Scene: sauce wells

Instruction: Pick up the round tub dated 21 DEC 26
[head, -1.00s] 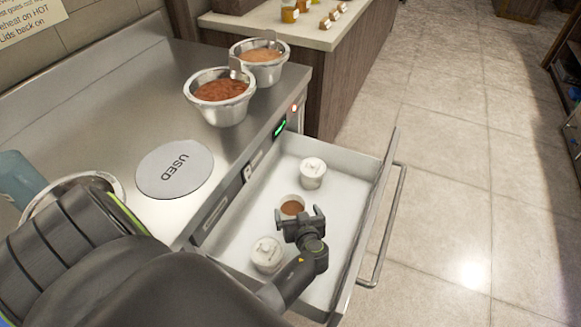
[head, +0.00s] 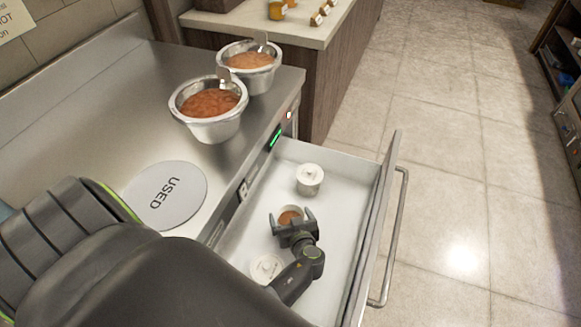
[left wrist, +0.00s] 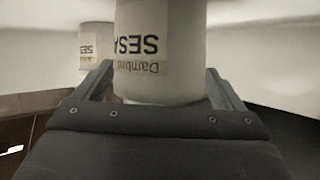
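Three round white tubs stand in the open drawer. The middle one (head: 290,214) shows brown contents on top; a white-lidded tub (head: 309,178) stands farther back and another (head: 266,268) nearer, partly hidden by my arm. My left gripper (head: 292,220) is low in the drawer with its fingers spread at the middle tub. In the left wrist view a tub (left wrist: 160,50) with an upside-down label reading "SESA" stands between the open fingers (left wrist: 160,88), with a second labelled tub (left wrist: 94,42) behind left. No date is readable. My right gripper is out of view.
The drawer's front wall (head: 372,235) and handle (head: 393,240) lie to the right. Free drawer floor lies right of the tubs.

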